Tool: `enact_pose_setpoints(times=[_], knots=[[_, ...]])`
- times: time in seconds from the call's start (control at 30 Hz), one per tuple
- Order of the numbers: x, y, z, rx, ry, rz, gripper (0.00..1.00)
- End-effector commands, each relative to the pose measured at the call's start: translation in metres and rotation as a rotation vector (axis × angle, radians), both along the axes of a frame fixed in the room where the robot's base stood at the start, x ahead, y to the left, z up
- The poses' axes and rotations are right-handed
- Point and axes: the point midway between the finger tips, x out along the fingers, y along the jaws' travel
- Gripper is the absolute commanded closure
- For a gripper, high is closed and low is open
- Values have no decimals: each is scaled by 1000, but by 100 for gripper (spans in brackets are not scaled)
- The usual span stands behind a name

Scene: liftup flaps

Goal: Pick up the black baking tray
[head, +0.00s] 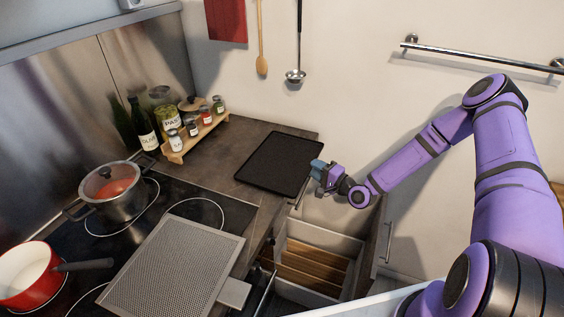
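The black baking tray (274,163) lies flat on the dark countertop, to the right of the stove. Its right edge is close to the counter's right end. My gripper (314,170) is at the tray's right edge, at about tray height, reaching in from the right. The fingers are small in the view and overlap the tray's rim. I cannot tell whether they are open or shut, or whether they touch the tray.
A spice rack (194,138) with jars and bottles stands left of the tray. A perforated grey sheet (172,270), a steel pot (112,190) and a red saucepan (28,275) are on the stove. An open drawer (312,267) lies below my gripper. A ladle (296,74) hangs above.

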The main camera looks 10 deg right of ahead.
Motion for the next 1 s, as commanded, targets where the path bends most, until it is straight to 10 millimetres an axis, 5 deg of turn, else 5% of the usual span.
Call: enact_pose_setpoints(times=[0.2, 0.43, 0.6, 1.0], knots=[[23, 17, 0, -2, 0, 1, 66], [25, 18, 0, -1, 1, 0, 66], [25, 18, 0, -1, 1, 0, 100], [25, 18, 3, -1, -1, 1, 100]])
